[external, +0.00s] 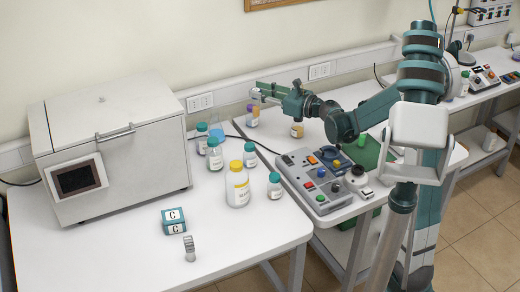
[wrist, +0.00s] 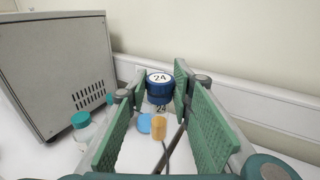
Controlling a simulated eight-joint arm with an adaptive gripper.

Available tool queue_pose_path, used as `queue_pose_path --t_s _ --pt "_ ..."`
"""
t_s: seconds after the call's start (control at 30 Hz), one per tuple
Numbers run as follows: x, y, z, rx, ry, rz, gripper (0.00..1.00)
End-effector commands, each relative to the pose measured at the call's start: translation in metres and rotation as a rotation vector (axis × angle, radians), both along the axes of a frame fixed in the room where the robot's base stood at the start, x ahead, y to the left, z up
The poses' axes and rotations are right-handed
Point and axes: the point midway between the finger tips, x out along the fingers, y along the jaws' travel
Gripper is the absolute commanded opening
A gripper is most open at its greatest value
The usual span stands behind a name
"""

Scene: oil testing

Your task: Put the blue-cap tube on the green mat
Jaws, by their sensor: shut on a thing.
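The blue-cap tube (wrist: 159,87) has a dark blue cap with a white top marked 24. In the wrist view it stands between the tips of my gripper's green fingers (wrist: 161,90), which are shut on it. In the external view my gripper (external: 257,92) reaches left over the back of the white table; the tube is too small there to tell apart. The green mat (external: 370,153) appears to lie on the right-hand table behind the control panel, partly hidden by my arm.
A purple-and-orange bottle (external: 252,119) stands beneath my gripper, and an orange one (external: 297,130) stands under my wrist. Several capped bottles, including a yellow-capped one (external: 237,188), stand left. A control panel (external: 322,180) fills the near right. A large grey box (external: 110,150) stands far left.

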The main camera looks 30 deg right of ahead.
Motion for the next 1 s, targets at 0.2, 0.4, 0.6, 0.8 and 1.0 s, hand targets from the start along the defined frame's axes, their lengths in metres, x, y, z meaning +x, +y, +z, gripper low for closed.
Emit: queue_pose_path --t_s 0.2,0.4,0.6,0.8,1.0 --pt "-0.013 -0.056 0.000 0.000 0.001 -0.034 0.09" --pt "-0.028 -0.102 0.000 0.000 0.002 -0.059 0.09" --pt "-0.045 -0.146 0.000 -0.001 0.002 -0.086 0.09" --pt "-0.065 -0.188 0.000 0.000 0.002 -0.113 0.09" --pt "-0.088 -0.229 0.000 0.000 0.003 -0.139 0.09"
